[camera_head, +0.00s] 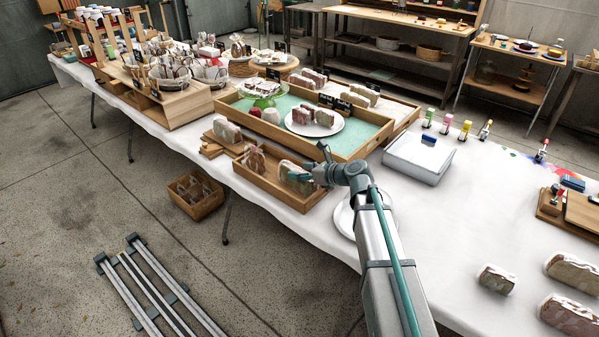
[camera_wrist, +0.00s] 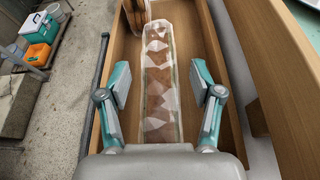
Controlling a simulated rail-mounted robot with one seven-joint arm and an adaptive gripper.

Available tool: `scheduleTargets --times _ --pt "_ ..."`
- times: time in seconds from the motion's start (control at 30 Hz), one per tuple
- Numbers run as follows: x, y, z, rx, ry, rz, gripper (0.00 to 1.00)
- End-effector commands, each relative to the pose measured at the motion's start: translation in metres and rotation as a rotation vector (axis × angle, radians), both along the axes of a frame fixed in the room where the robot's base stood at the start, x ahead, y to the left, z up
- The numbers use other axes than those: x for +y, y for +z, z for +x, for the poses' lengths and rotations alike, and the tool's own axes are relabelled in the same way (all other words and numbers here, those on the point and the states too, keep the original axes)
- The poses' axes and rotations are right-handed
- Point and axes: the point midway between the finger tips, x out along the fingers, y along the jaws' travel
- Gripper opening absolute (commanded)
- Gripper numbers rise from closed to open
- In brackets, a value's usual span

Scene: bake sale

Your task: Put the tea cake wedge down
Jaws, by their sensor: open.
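A long wedge in clear wrap with brown filling, which I take for the tea cake wedge (camera_wrist: 158,100), lies in a wooden tray (camera_wrist: 118,45). In the head view the wedge (camera_head: 295,174) is at the right end of this tray (camera_head: 270,187), partly hidden by my wrist. My gripper (camera_wrist: 160,84) is open, with one teal-backed finger on each side of the wedge. Gaps show between both pads and the wrap. In the head view my gripper (camera_head: 313,175) is over the tray's right end, its fingers hard to make out.
Another wrapped piece (camera_head: 254,161) stands in the same tray, farther left. A larger tray with a teal base (camera_head: 357,132) and a white plate (camera_head: 315,129) sits behind. A white plate (camera_head: 345,220) lies partly under my arm. A white box (camera_head: 418,160) stands to the right.

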Motion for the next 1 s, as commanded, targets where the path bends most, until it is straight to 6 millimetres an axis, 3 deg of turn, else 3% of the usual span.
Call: scheduleTargets --times 0.43,1.0 --pt "-0.046 0.023 -0.033 -0.002 -0.001 0.0 0.65" --pt "-0.046 0.027 -0.034 -0.005 0.008 -0.002 0.65"
